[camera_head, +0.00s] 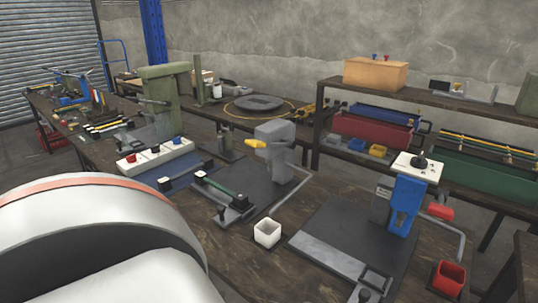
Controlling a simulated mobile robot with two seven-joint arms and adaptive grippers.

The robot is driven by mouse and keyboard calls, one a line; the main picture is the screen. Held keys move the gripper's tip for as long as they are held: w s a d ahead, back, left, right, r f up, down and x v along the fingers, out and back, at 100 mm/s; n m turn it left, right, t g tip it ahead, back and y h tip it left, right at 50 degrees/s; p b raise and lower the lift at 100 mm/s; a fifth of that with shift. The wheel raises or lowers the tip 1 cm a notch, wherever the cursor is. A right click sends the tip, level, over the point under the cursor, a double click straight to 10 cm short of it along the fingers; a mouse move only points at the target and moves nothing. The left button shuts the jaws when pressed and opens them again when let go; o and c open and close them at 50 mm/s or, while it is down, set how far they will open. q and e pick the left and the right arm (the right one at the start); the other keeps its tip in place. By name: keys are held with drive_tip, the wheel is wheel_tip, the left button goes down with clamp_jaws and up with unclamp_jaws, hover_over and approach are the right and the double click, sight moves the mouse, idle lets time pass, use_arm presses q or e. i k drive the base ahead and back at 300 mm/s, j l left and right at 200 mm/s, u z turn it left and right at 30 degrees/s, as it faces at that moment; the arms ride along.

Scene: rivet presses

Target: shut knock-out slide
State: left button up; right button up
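A grey rivet press (274,150) with a yellow part stands on a dark base plate on the bench. At its front left is a slide-like assembly (222,192) with a green bar and dark blocks. A blue press (404,205) with a white top plate and red grip stands to the right on another dark plate. A light metal strip (330,262) with a small block runs along that plate's front edge. I cannot tell which part is the knock-out slide, or whether it is open. Neither gripper is in view; only a white arm link of mine fills the lower left.
A white square cup (267,232) stands between the presses, and a red cup (449,278) at the right. A green-grey press (167,92) stands farther back. A shelf (450,103) holds an orange box (375,74). Bare bench (235,262) lies in front of the white cup.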

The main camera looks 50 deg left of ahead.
sight(226, 217)
drive_tip(key=k+l+u, duration=0.1)
drive_tip(key=u, duration=0.9)
drive_tip(key=i+u, duration=0.1)
drive_tip(key=u, duration=0.95)
